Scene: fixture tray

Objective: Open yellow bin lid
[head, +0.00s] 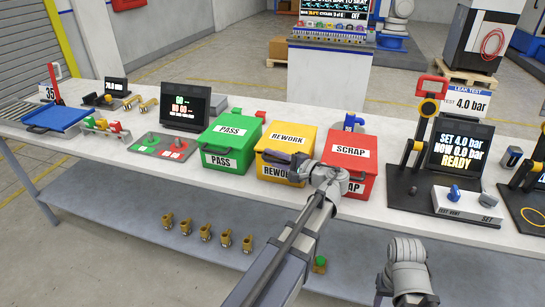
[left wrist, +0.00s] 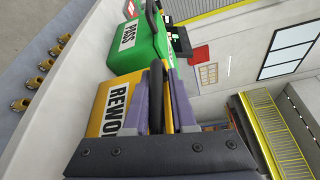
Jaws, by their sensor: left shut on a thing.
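The yellow bin (head: 266,158) marked REWORK stands on the bench between the green and red bins. Its lid (head: 291,138) looks closed in the head view. My left gripper (head: 285,159) reaches over the front of this bin, my wrist covering part of the red bin. In the left wrist view, my left fingers (left wrist: 158,105) are shut around the dark lid handle (left wrist: 156,84), with the yellow bin (left wrist: 92,118) beside them. Only part of my right arm shows at the bottom right of the head view; its fingers are not visible.
The green PASS bin (head: 228,150) is close on the left and the red SCRAP bin (head: 352,147) close on the right. A leak test stand (head: 405,195) is farther right. Several brass fittings (head: 205,232) sit on the lower shelf. The bench strip before the bins is clear.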

